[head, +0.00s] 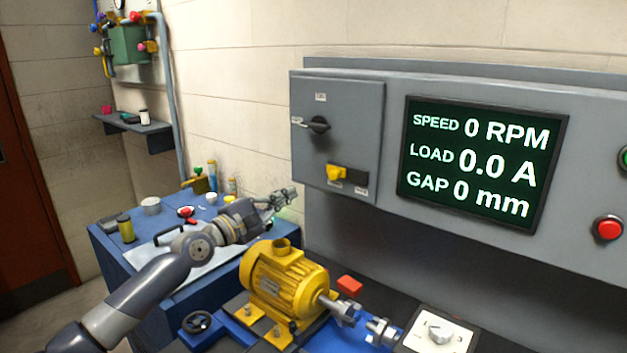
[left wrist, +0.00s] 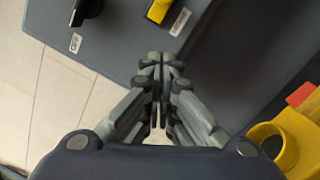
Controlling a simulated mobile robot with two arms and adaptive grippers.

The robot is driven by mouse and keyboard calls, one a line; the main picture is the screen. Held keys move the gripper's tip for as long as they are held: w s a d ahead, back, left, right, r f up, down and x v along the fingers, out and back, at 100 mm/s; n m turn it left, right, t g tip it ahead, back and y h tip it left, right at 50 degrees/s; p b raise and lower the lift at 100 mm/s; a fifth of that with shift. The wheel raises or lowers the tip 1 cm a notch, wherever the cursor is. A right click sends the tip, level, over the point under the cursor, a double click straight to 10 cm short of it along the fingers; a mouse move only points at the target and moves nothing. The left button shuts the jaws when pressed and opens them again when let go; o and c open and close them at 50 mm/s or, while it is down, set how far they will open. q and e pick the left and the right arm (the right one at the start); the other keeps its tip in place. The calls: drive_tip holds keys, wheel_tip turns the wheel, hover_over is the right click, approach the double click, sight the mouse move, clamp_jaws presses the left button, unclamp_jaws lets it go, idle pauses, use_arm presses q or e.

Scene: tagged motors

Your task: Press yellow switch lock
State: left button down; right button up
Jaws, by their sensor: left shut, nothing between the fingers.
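The yellow switch lock (head: 336,173) is a small yellow piece on a dark plate low on the grey switch box (head: 345,95). In the left wrist view the yellow switch lock (left wrist: 158,10) shows at the top edge, partly cut off. My left gripper (head: 291,193) is shut and empty. It is below and to the left of the lock in the head view, apart from it. In the left wrist view its closed fingertips (left wrist: 162,58) point up the picture towards the box's lower edge. My right gripper is not in view.
A yellow motor (head: 285,280) stands below my left gripper. A black rotary knob (head: 318,125) is on the box above the lock. A display (head: 482,165) and a red button (head: 607,228) are to the right. A blue bench (head: 105,245) with small items is at left.

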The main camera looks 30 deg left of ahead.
sight(332, 173)
use_arm(q)
drive_tip(key=w+d+r+p, duration=0.2)
drive_tip(key=w+d+p, duration=0.2)
drive_tip(key=w+p, duration=0.2)
drive_tip(key=shift+w+d+r, duration=0.15)
drive_tip(key=shift+d+r, duration=0.05)
drive_tip(key=shift+d, duration=0.05)
idle(0.3)
idle(0.4)
